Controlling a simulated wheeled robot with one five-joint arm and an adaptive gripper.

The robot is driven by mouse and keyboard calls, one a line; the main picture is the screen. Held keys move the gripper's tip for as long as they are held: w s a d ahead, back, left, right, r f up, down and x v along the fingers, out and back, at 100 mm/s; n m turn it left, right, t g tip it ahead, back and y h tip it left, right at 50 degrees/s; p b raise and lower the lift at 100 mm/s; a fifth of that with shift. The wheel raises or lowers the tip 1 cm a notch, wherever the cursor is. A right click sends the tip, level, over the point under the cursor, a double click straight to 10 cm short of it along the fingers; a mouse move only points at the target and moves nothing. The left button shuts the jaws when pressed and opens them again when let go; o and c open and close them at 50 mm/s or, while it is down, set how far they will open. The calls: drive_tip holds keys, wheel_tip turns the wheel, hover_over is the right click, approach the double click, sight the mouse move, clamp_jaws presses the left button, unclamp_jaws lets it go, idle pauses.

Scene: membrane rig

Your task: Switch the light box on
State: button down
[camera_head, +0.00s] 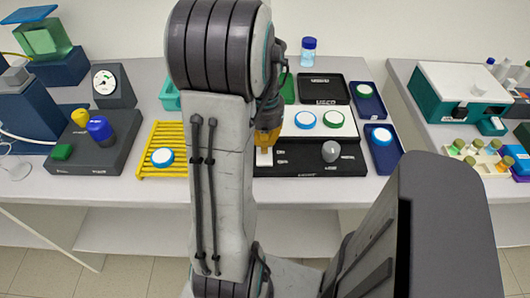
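The light box has a black front panel (295,160) and a pale white top (290,128). I cannot tell whether it is lit. A blue-rimmed disc (305,120) and a green-rimmed disc (333,119) lie on its top. A grey knob (330,151) sits on the right of the black front. A small pale part (264,158), perhaps a switch, shows at the left of that front. My gripper (266,140) has its yellow-orange tip just above this part. I cannot tell if they touch. My arm hides the box's left side and much of my gripper.
A yellow rack (150,172) with a blue-rimmed disc stands left of my arm. A grey control box (92,160) with coloured knobs is farther left. Behind the light box is a black labelled tray (322,97); blue trays (398,160) stand to its right. Vials stand on the right bench.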

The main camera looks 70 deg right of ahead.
drive_tip(key=shift+f+b, duration=0.35)
drive_tip(key=shift+f, duration=0.1)
drive_tip(key=shift+r, duration=0.2)
drive_tip(key=shift+r+p, duration=3)
drive_tip(key=shift+r, duration=0.4)
